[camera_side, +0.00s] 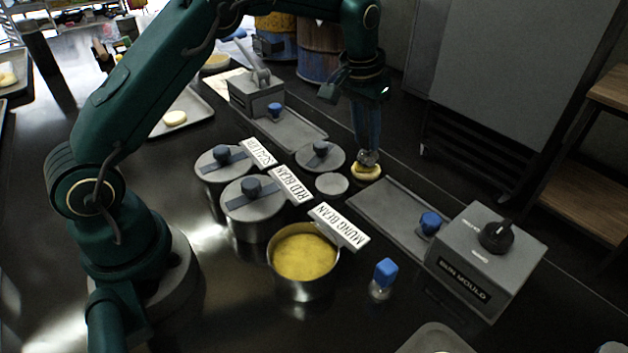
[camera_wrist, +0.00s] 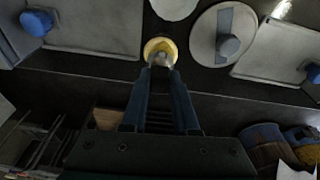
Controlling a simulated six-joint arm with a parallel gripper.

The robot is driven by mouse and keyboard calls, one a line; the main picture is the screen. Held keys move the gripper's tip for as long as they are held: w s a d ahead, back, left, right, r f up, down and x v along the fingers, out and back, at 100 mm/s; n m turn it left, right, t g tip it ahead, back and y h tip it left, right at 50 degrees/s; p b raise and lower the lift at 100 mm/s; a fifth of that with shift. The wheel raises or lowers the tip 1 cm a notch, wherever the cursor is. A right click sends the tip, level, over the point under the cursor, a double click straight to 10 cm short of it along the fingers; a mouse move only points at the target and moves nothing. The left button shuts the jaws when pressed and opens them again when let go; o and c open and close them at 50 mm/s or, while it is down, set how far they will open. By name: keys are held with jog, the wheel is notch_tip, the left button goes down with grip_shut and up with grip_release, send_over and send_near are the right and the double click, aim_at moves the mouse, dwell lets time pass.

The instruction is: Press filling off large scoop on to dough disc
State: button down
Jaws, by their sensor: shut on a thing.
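My gripper (camera_side: 367,152) points down, its fingers shut on a small grey metal scoop (camera_side: 369,158). Directly below the scoop is a round yellow piece (camera_side: 366,172), low over the dark counter between a round lid and a grey plate. I cannot tell how much of it is dough disc and how much is filling, or whether the scoop presses on it. In the wrist view the yellow piece (camera_wrist: 153,45) shows as a ring around the scoop at my fingertips (camera_wrist: 160,63). The open mung bean pot (camera_side: 304,254) holds yellow filling.
A loose lid (camera_side: 320,158) and a small grey disc (camera_side: 332,184) lie left of my gripper. Two lidded pots (camera_side: 252,205) (camera_side: 222,163) stand further left. The bun mould machine (camera_side: 484,258) with its plate (camera_side: 386,208) is at right. A blue-topped tool (camera_side: 384,278) stands in front.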

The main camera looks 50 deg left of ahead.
jog(key=shift+w+v, duration=0.2)
jog(key=shift+v, duration=0.7)
jog(key=shift+w+v, duration=0.15)
jog(key=shift+v, duration=0.7)
jog(key=shift+w+v, duration=0.2)
jog(key=shift+v, duration=0.7)
jog(key=shift+r, duration=0.1)
